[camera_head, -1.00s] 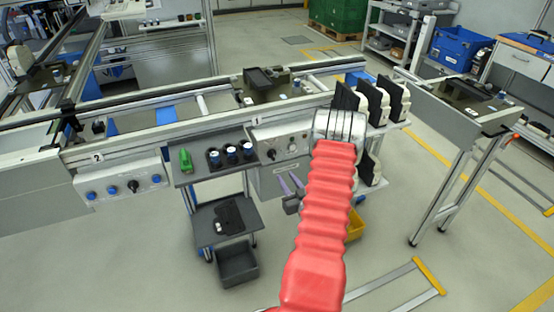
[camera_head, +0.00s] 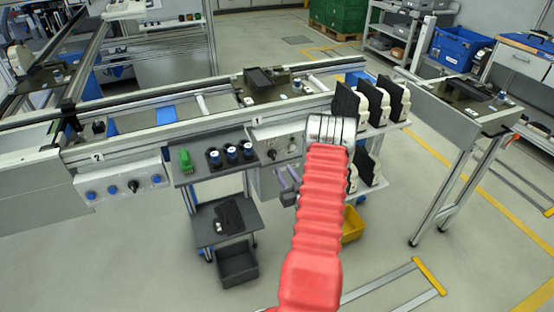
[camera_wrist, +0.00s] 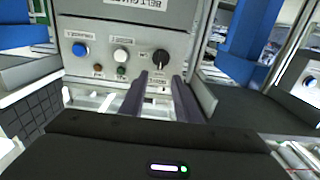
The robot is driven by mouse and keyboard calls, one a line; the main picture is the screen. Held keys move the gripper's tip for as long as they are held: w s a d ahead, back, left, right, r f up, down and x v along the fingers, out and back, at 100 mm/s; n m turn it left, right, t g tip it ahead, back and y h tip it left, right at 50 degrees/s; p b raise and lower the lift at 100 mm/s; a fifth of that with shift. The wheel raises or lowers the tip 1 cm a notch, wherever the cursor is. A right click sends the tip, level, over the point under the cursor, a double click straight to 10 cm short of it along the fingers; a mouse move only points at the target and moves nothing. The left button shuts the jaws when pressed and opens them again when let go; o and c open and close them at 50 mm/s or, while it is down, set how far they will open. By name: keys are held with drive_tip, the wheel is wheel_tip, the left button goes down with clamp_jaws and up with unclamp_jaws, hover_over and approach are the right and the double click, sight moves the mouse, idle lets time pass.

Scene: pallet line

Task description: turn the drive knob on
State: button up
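The black drive knob (camera_wrist: 160,59) is on the right of a grey control panel (camera_wrist: 110,50) in the wrist view, with a pale mark on its face. Its exact setting is too small to tell. The knob also shows in the head view (camera_head: 272,155) on the panel marked 1. My gripper (camera_wrist: 161,76) points at the panel with its two dark fingers apart and nothing between them. The fingertips appear just below and in front of the knob, on either side of it; contact cannot be told. In the head view my gripper (camera_head: 289,178) is partly hidden by my red arm sleeve.
A blue button (camera_wrist: 80,49) and a white button (camera_wrist: 120,55) sit left of the knob, with small lamps below. Another panel (camera_head: 120,187) with a black knob is at left. A yellow bin (camera_head: 353,225) is below.

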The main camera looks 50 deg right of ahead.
sight(274, 156)
drive_tip(key=x, duration=0.9)
drive_tip(key=shift+c, duration=0.2)
